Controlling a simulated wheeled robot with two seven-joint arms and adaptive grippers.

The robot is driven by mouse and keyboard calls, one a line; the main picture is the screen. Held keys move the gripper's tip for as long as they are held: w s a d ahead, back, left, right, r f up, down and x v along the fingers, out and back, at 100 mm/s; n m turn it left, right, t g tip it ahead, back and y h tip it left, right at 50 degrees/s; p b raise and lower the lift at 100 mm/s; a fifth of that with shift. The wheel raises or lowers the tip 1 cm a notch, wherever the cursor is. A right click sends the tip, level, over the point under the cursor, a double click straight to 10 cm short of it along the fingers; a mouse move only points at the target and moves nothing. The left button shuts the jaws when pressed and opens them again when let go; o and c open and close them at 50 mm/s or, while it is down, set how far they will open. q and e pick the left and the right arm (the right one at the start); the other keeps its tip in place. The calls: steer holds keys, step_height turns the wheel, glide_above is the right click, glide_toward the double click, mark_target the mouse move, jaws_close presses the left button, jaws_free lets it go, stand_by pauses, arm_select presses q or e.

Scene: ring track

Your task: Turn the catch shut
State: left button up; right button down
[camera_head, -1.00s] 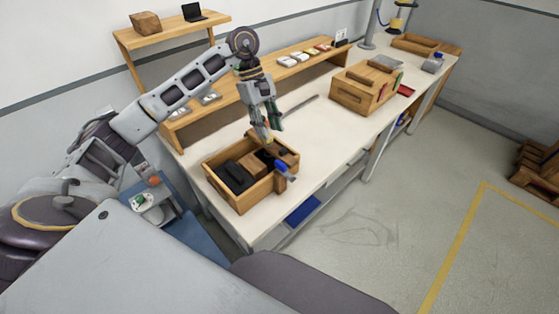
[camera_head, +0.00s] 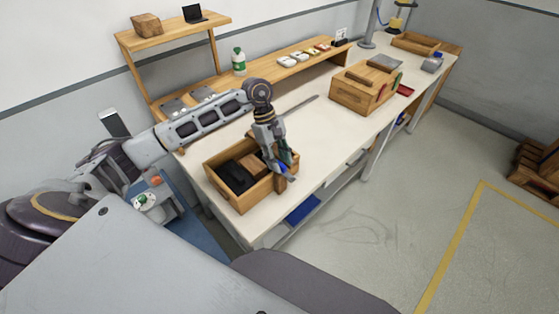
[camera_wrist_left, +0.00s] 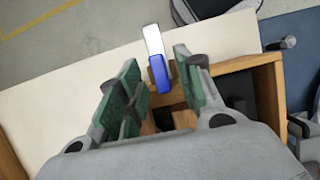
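The catch (camera_wrist_left: 158,68) is a short lever with a blue part and a pale metal end, on the outer side of an open wooden box (camera_head: 241,203). In the head view its blue part (camera_head: 282,168) shows just under the gripper. My left gripper (camera_wrist_left: 157,62) is open, with its green-padded fingers on either side of the lever and a gap to each side. In the head view the left gripper (camera_head: 280,164) points down over the box's right end and partly hides the catch. My right gripper is out of view.
Dark items and a brown block lie in the box. A second wooden box (camera_head: 350,98) stands farther along the table (camera_head: 325,143). A shelf behind holds a green-and-white bottle (camera_head: 239,60). The table between the boxes is mostly clear.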

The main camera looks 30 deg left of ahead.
arm_select(q)
steer(key=shift+d+f, duration=0.2)
steer(key=shift+f, duration=0.25)
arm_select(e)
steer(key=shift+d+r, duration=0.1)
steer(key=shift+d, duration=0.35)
arm_select(q)
steer(key=shift+c, duration=0.4)
